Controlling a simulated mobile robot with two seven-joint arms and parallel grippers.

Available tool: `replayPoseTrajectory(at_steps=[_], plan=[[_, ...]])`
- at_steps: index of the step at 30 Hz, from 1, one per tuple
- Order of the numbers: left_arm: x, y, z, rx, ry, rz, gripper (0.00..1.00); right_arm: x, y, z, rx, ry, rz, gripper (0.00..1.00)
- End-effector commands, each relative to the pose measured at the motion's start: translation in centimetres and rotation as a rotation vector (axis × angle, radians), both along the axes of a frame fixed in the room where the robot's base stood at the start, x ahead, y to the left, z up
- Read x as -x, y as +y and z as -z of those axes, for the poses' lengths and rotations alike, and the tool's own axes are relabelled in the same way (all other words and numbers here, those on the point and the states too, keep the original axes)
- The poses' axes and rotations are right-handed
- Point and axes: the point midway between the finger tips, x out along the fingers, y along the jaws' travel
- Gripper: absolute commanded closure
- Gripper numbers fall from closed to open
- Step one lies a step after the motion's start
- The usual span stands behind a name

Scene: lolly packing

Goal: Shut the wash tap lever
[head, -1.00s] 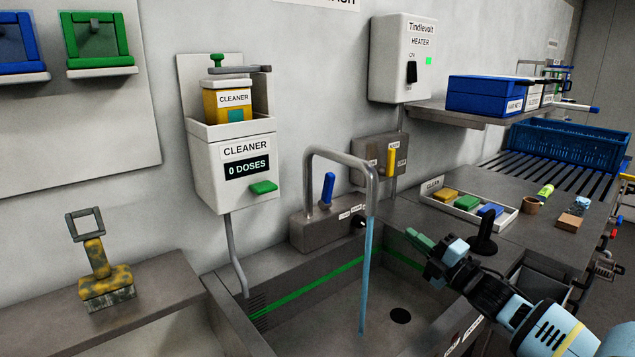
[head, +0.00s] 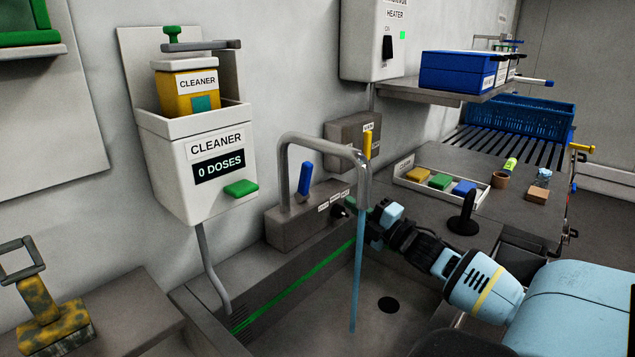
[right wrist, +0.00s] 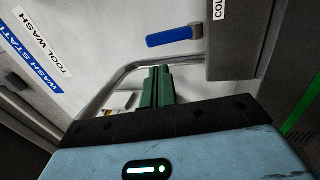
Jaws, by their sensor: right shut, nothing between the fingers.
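The wash tap is a grey box (head: 290,228) with a bent spout (head: 318,140), and water runs from it into the sink. A blue lever (head: 305,178) stands nearly upright on the box; it also shows in the right wrist view (right wrist: 170,37), beyond the fingers and to their right. My right gripper (head: 353,207) is shut and empty, its green fingers close to the right end of the tap box and partly hidden behind the spout and water. The fingers show in the right wrist view (right wrist: 158,85). I cannot tell whether they touch anything. My left gripper is out of view.
A yellow lever (head: 367,144) is on a second grey box (head: 350,130) behind the spout. The cleaner dispenser (head: 190,180) hangs on the left. A tray of coloured blocks (head: 410,185) and a black stand (head: 464,222) are on the counter right of the sink.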

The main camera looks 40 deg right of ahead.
Motion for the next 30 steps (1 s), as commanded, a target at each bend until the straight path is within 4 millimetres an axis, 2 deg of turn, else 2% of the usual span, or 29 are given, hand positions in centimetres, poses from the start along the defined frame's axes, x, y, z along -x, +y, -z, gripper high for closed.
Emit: replayPoseTrajectory(at_steps=[12, 30], plan=[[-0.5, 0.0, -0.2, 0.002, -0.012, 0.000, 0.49, -4.6, 0.3, -1.2, 0.000, -0.003, 0.001, 1.00], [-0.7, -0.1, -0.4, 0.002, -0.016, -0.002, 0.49, -10.3, 0.9, -2.6, 0.000, -0.002, 0.000, 1.00]])
